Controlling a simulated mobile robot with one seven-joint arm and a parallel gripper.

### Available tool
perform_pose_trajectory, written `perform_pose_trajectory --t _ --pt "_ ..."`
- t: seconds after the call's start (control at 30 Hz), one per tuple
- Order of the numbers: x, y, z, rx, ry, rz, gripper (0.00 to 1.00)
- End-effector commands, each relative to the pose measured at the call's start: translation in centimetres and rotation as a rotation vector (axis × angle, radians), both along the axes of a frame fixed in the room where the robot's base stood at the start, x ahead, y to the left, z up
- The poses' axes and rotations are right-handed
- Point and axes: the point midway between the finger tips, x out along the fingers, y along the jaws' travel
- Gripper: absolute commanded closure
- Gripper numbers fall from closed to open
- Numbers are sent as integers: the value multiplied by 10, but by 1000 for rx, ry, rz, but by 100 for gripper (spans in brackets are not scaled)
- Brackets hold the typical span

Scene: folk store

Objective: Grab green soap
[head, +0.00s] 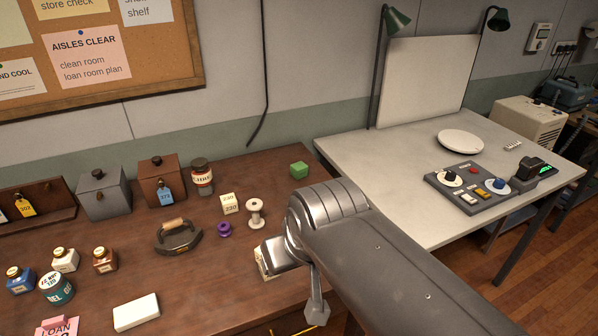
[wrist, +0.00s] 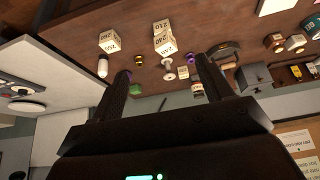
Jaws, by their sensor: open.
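The green soap (head: 299,170) is a small green block on the brown wooden table, near its right back corner. In the wrist view a green thing (wrist: 135,90), likely the same soap, shows beside the left finger and is partly hidden by it. My gripper (wrist: 158,67) is open, with its two dark fingers apart and nothing seen between them up close. In the head view my arm reaches over the right part of the table, in front of the soap, and hides the fingers.
A white spool (head: 255,212), a purple spool (head: 224,229) and a numbered box (head: 229,203) stand left of the soap. A dark iron (head: 178,237) and a labelled jar (head: 202,177) are farther left. A pale table (head: 400,160) adjoins on the right. Bare wood surrounds the soap.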

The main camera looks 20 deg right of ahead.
Motion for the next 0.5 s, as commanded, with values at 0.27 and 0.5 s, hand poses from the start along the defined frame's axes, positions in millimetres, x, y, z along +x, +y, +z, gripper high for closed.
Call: perform_pose_trajectory --t 0.27,0.5 --pt "50 -7 27 -13 20 14 27" --pt "131 -24 53 -30 44 45 27"
